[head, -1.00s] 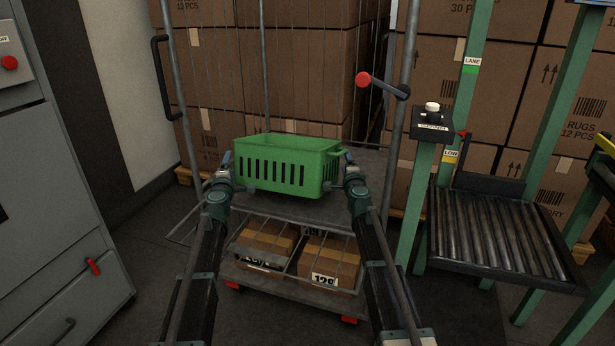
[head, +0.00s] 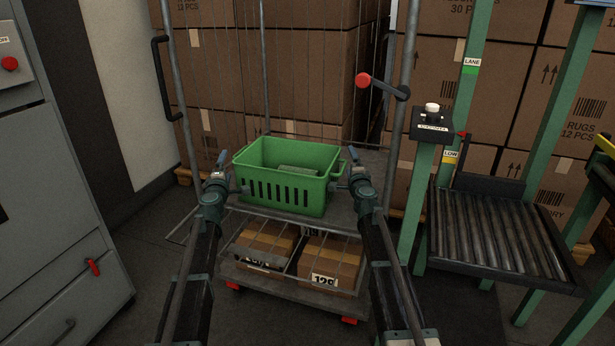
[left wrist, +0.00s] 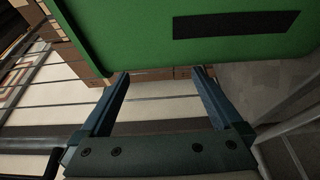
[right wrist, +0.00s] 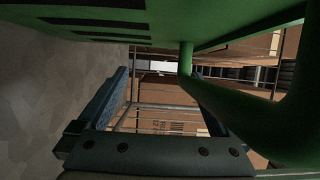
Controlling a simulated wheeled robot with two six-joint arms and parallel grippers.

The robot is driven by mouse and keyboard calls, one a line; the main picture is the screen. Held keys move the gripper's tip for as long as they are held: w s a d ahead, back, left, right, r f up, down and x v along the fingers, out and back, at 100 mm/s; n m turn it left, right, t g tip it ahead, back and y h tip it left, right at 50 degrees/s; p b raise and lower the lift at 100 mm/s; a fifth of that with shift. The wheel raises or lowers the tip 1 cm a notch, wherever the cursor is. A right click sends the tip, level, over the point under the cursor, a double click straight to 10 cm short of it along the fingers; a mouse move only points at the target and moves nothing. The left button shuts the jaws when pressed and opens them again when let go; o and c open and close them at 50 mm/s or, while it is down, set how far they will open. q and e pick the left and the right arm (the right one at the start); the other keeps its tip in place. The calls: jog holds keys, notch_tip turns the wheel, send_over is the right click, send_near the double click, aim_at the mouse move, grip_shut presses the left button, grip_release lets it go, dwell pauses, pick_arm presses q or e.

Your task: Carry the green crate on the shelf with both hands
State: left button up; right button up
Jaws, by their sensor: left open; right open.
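The green crate (head: 290,192) is upright and appears to rest on the upper shelf (head: 338,214) of the wire cart. A grey-green item (head: 297,171) lies inside it. My left gripper (head: 232,174) is open at the crate's left side. In the left wrist view the crate wall (left wrist: 130,40) with a dark slot passes just beyond its spread fingers (left wrist: 160,85). My right gripper (head: 347,171) is open at the right side. In the right wrist view the crate's green handle (right wrist: 235,105) crosses in front of one finger and partly hides it. Whether the fingers touch the crate cannot be told.
Two cardboard boxes (head: 328,264) sit on the cart's lower deck. A roller conveyor (head: 500,230) with green posts stands to the right, and a grey cabinet (head: 50,200) to the left. A red-knobbed lever (head: 363,80) is on the cart's right upright. Stacked cartons (head: 300,70) fill the back.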

pick_arm(q)
jog(key=s, duration=1.1)
jog(key=shift+s, duration=0.3)
pick_arm(e)
jog(key=s, duration=0.7)
jog(key=shift+s, duration=0.25)
